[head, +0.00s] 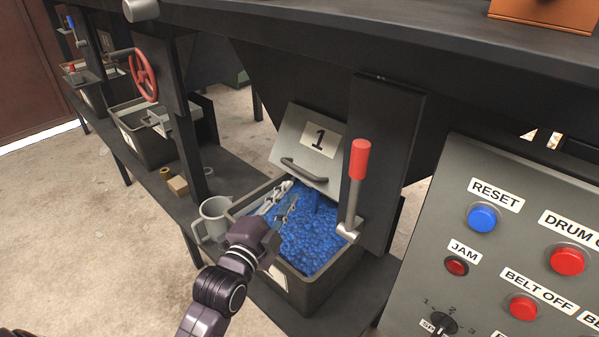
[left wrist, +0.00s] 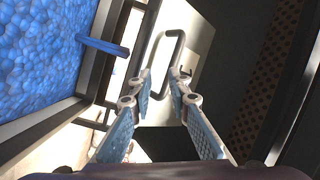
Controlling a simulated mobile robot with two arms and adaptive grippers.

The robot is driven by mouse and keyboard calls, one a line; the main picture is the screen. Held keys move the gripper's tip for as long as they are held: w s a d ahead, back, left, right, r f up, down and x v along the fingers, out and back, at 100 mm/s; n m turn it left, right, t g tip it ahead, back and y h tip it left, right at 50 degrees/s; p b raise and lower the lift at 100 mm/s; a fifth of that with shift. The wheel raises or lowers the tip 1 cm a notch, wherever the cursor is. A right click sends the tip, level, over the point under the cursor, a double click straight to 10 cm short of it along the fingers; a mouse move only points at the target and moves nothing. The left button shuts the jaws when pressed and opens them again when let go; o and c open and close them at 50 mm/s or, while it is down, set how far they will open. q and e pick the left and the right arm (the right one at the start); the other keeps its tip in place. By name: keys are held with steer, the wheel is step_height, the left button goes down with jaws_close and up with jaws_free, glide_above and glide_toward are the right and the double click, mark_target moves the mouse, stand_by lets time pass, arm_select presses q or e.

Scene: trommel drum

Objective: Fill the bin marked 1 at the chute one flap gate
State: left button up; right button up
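The chute one flap gate (head: 297,137) is a pale tilted plate marked 1 with a dark bar handle (head: 304,170). Its lower edge is over the back of the bin; I cannot tell whether it is fully shut. The bin (head: 318,291) below holds blue granules (head: 313,240) heaped near its rim. Its front label is partly hidden by my arm. My left gripper (head: 282,199) is over the bin's left part, open and empty, fingers toward the handle. In the left wrist view, the handle (left wrist: 181,50) is just beyond the open fingertips (left wrist: 160,80). My right gripper is out of view.
A red-topped lever (head: 358,180) stands right of the flap. A grey jug (head: 214,217) and small block (head: 178,185) sit on the shelf left of the bin. A button panel (head: 500,260) fills the right. Other bins (head: 150,150) and a red handwheel (head: 143,75) are farther left.

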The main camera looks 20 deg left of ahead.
mark_target(299, 168)
arm_select(q)
steer(key=w+m, duration=0.1)
steer(key=w, duration=0.1)
steer(key=w+r+m, duration=0.1)
steer(key=w, duration=0.2)
steer(key=w+r+m+y+b, duration=0.1)
steer(key=w, duration=0.1)
steer(key=shift+w+m+t, duration=0.25)
steer(key=shift+m+t, duration=0.05)
steer(key=shift+w, duration=0.15)
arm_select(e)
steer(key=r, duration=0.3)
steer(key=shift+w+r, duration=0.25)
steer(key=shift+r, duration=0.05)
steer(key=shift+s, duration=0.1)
arm_select(q)
jaws_close()
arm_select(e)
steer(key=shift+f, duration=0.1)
